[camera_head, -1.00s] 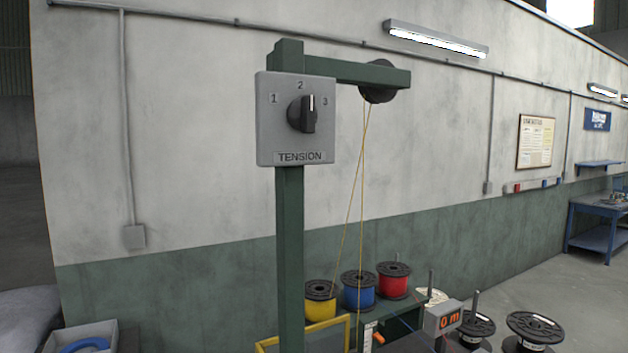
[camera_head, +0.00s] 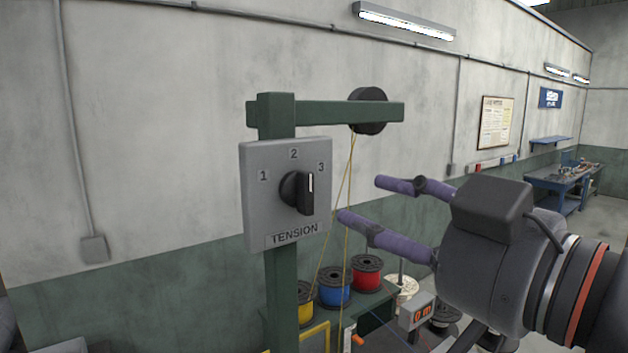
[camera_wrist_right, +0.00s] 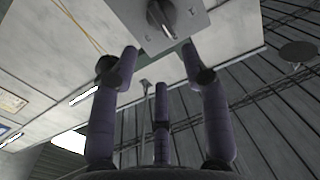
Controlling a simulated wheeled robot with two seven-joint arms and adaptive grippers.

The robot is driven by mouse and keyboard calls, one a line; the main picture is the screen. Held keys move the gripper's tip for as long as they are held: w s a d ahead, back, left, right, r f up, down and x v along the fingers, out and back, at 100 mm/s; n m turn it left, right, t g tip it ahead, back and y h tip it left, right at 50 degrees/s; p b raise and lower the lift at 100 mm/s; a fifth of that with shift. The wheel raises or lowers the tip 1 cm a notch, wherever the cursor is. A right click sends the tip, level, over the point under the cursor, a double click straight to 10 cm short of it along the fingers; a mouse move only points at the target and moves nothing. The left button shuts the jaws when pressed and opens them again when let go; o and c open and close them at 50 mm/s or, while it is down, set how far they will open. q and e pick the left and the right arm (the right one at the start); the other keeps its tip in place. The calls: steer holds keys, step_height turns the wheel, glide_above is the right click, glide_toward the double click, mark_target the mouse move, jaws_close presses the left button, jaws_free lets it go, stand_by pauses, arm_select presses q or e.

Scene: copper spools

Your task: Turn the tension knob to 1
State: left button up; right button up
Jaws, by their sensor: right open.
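The tension knob (camera_head: 297,190) is black and sits on a grey square plate (camera_head: 256,215) marked 1, 2, 3 and TENSION. In the right wrist view the knob (camera_wrist_right: 160,16) shows at the top, beyond the spread fingers (camera_wrist_right: 160,62). My left gripper is not in view.
A green post (camera_head: 282,300) carries the plate, with an arm (camera_head: 330,112) and black pulley (camera_head: 368,95) above. Yellow wire runs down behind my fingers. Yellow, blue (camera_head: 335,288) and red (camera_head: 367,275) spools and a counter (camera_head: 416,312) stand below. The left of the plate is clear.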

mark_target(314, 191)
steer(key=p+x, duration=0.2)
steer(key=x, duration=0.8)
steer(key=shift+a+f, duration=0.1)
jaws_close()
